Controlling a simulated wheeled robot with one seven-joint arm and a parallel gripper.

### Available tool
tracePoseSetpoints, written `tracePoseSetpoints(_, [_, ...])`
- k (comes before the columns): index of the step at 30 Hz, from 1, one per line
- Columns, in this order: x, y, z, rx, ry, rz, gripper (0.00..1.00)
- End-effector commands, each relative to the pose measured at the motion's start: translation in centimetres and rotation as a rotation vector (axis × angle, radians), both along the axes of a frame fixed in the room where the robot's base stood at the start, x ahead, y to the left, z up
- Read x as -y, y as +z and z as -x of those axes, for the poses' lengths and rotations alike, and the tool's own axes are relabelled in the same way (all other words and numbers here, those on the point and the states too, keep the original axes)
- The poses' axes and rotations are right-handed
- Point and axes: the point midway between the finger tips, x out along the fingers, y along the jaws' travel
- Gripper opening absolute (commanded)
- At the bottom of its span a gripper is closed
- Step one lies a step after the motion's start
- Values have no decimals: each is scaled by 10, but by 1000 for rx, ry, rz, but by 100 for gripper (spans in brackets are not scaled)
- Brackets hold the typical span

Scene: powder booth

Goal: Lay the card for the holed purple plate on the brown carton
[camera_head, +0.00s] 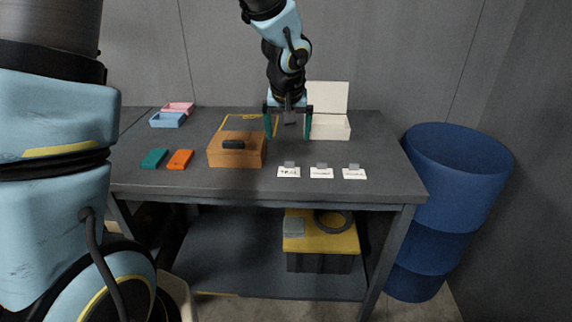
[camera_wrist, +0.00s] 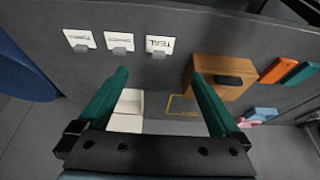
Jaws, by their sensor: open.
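Three white cards with grey tabs lie in a row near the table's front edge: a left card (camera_head: 289,172), a middle card (camera_head: 321,173) and a right card (camera_head: 354,173). In the wrist view the left card (camera_wrist: 160,46) reads TEAL; the print on the other two is too small to read surely. The brown carton (camera_head: 237,161) stands left of them, a black bar-like piece (camera_head: 233,144) on it. No purple plate is recognisable. My gripper (camera_head: 289,136) is open and empty above the table, behind the cards and right of the carton; its teal fingers show in the wrist view (camera_wrist: 160,73).
A teal piece (camera_head: 154,158) and an orange piece (camera_head: 180,159) lie left of the carton. Blue (camera_head: 167,120) and pink (camera_head: 178,107) trays stand at back left. An open white box (camera_head: 330,127) stands behind my gripper. A yellow outline (camera_head: 230,117) marks the table. A blue barrel (camera_head: 455,180) stands right.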

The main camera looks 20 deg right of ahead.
Motion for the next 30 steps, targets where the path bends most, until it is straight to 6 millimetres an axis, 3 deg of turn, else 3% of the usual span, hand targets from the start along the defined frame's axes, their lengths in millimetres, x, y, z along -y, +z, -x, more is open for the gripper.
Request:
tracePoseSetpoints(5, [-2, 4, 1, -1, 0, -1, 100])
tracePoseSetpoints(8, [-19, 2, -3, -7, 20, -12, 100])
tracePoseSetpoints(11, [-63, -2, -10, -27, 63, -40, 100])
tracePoseSetpoints(14, [-128, -8, -12, -68, 126, -74, 100])
tracePoseSetpoints(18, [-221, -17, 7, -144, 224, -98, 100])
tracePoseSetpoints(21, [-270, -24, 30, -194, 280, -92, 100])
tracePoseSetpoints(25, [-304, -29, 55, -237, 321, -76, 100])
tracePoseSetpoints(30, [-317, -31, 67, -255, 337, -64, 100])
